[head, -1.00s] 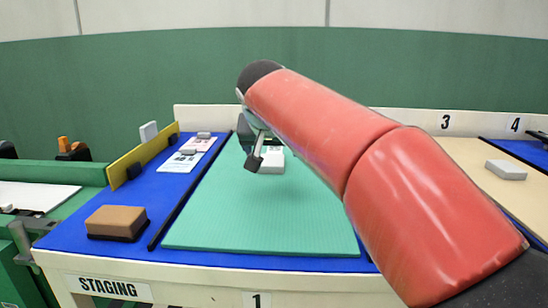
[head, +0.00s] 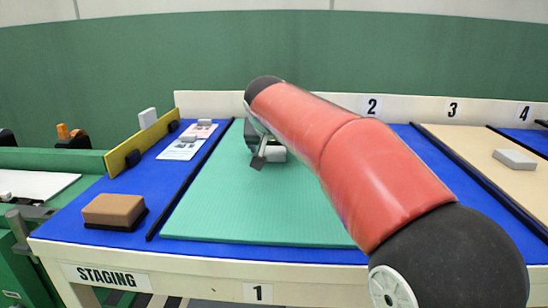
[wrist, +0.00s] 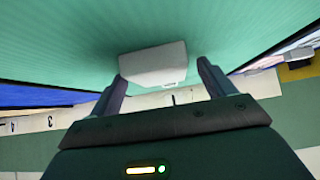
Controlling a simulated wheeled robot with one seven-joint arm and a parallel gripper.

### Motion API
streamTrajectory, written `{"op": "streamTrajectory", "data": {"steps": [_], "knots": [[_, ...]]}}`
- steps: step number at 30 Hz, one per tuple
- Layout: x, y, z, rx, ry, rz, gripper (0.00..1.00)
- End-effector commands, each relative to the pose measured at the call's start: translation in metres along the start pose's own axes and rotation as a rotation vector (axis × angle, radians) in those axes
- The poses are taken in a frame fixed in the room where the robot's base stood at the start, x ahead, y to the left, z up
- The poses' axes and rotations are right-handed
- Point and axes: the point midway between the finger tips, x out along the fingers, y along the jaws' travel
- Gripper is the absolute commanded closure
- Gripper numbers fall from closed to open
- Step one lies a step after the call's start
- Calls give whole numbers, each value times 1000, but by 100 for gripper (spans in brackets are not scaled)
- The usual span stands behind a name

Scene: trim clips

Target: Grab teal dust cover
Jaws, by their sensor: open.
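A flat teal ribbed sheet (head: 245,210), the only teal thing I can make out, lies on the table at the place marked 1. It also fills much of the wrist view (wrist: 60,40). A pale grey-white block (head: 276,154) sits on its far part, partly hidden by my gripper in the head view. My gripper (head: 258,158) is over the far part of the sheet, close to the block. In the wrist view my gripper (wrist: 160,70) is open, with the block (wrist: 153,62) lying between and just beyond the fingertips. I cannot tell whether the fingers touch it.
A brown block (head: 114,209) on a dark base sits at the front left of the blue surface. Printed cards (head: 183,149) with small grey blocks and a yellow upright strip (head: 143,142) stand behind it. A grey block (head: 514,159) lies on the tan area at right.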

Motion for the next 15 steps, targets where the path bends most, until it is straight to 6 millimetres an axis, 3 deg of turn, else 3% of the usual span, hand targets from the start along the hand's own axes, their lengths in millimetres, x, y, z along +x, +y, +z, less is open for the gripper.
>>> {"op": "streamTrajectory", "data": {"steps": [2,15], "knots": [[0,0,0,0,0,0,22],[-1,0,-1,0,2,0,77]]}}
